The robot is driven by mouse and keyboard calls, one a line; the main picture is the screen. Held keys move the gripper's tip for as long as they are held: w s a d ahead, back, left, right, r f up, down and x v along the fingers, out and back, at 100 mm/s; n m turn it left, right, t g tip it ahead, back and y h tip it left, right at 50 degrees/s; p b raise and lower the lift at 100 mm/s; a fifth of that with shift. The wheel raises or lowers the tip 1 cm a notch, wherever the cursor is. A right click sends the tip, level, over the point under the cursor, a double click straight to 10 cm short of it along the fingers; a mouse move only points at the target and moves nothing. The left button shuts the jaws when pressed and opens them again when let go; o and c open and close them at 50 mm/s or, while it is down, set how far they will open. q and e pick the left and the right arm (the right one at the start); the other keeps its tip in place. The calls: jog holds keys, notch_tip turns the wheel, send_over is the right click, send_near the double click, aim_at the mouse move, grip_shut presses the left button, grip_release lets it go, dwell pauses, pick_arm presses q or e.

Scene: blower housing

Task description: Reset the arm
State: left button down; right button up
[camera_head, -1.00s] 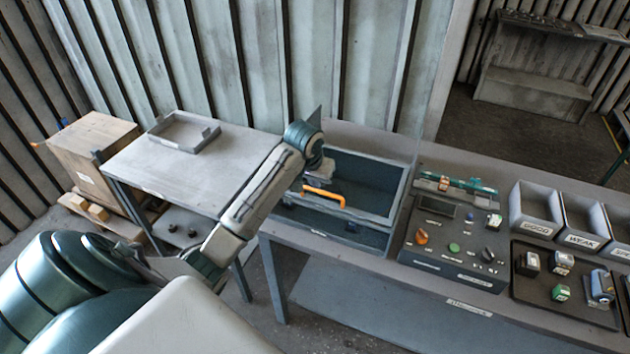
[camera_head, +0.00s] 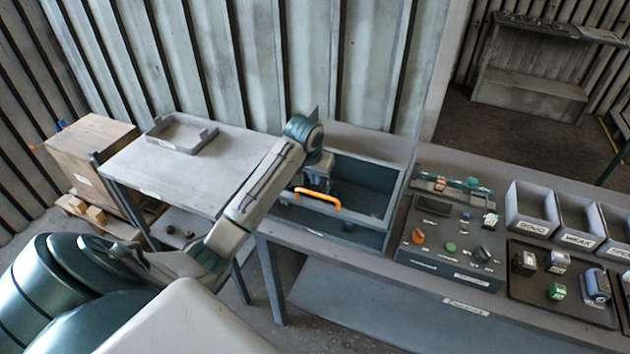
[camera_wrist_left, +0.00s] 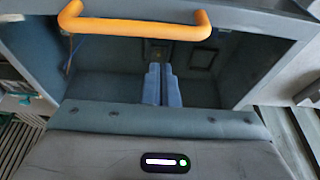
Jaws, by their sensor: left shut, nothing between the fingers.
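My left arm reaches over the grey-blue open-fronted housing (camera_head: 362,222) on the bench. The wrist hangs above its left part. My left gripper (camera_wrist_left: 162,70) points into the housing with its two blue-grey fingers together and nothing between them. In the head view, the fingers are hard to make out behind the orange handle (camera_head: 318,198). In the wrist view, the handle (camera_wrist_left: 135,27) crosses the top, apart from the fingertips in the picture. The right gripper is not in view.
Right of the housing stands a control panel (camera_head: 452,262) with knobs. Beyond it are labelled grey bins (camera_head: 532,226) and a dark tray (camera_head: 530,284) of small parts. A side table (camera_head: 170,180) carries a shallow grey tray (camera_head: 182,150). A wooden crate (camera_head: 85,165) stands at left.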

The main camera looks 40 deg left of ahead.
pick_arm(q)
jog(key=a+b+v, duration=0.1)
jog(key=b+v, duration=0.1)
jog(key=v, duration=0.7)
jog(key=s+d+f+m, duration=0.2)
jog(key=s+d+f, duration=0.8)
jog(key=s+f, duration=0.4)
jog(key=s+d+f+m, duration=0.1)
jog(key=s+d+f, duration=0.15)
jog(key=s, duration=0.65)
jog(key=s+d+f+m, duration=0.1)
jog(key=s+d, duration=0.2)
jog(key=s, duration=0.6)
notch_tip(320, 180, down, 40)
jog(key=s+a+g+b, duration=0.1)
jog(key=a+b, duration=0.2)
jog(key=b, duration=0.4)
jog(key=s+f+g+b, duration=0.1)
jog(key=s+f+b, duration=0.3)
jog(key=s+f, duration=1.3)
notch_tip(320, 180, down, 5)
jog(key=shift+s+a+r+n, duration=0.1)
jog(key=shift+s+a+n, duration=0.25)
jog(key=shift+a+n, duration=0.05)
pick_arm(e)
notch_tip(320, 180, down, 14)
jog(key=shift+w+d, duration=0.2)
